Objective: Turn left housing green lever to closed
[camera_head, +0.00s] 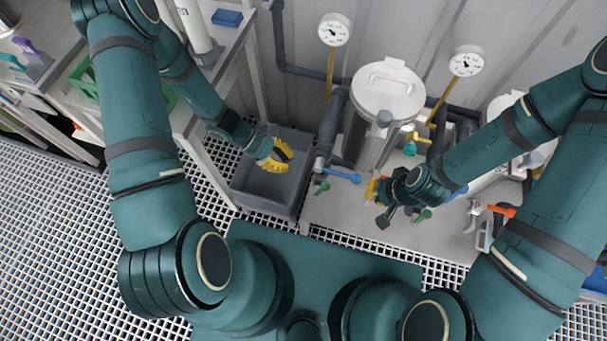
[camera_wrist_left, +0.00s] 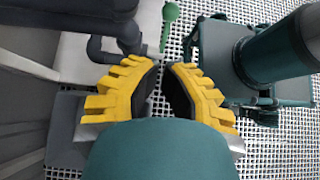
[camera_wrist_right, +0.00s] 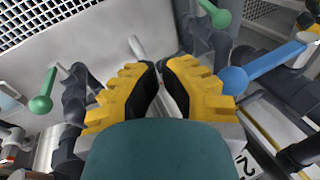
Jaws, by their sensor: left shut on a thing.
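A white-lidded metal vessel (camera_head: 388,95) stands left of a second, partly hidden vessel (camera_head: 505,110). A green lever (camera_head: 322,187) is near the left vessel's foot; it also shows in the left wrist view (camera_wrist_left: 170,32). Another green lever (camera_head: 424,214) is right of my right gripper; it shows in the right wrist view (camera_wrist_right: 42,103). I cannot tell which housing each serves. My right gripper (camera_head: 375,188) is shut, apart from both green levers, with nothing clear between its tips. My left gripper (camera_head: 277,154) is shut over a grey bin; what it holds is hidden.
A blue lever (camera_head: 345,176) lies between the left green lever and my right gripper. An orange lever (camera_head: 502,211) is further right. Two gauges (camera_head: 334,30) (camera_head: 467,61) rise behind the vessels. The grey bin (camera_head: 238,182) and a side table (camera_head: 222,50) stand left.

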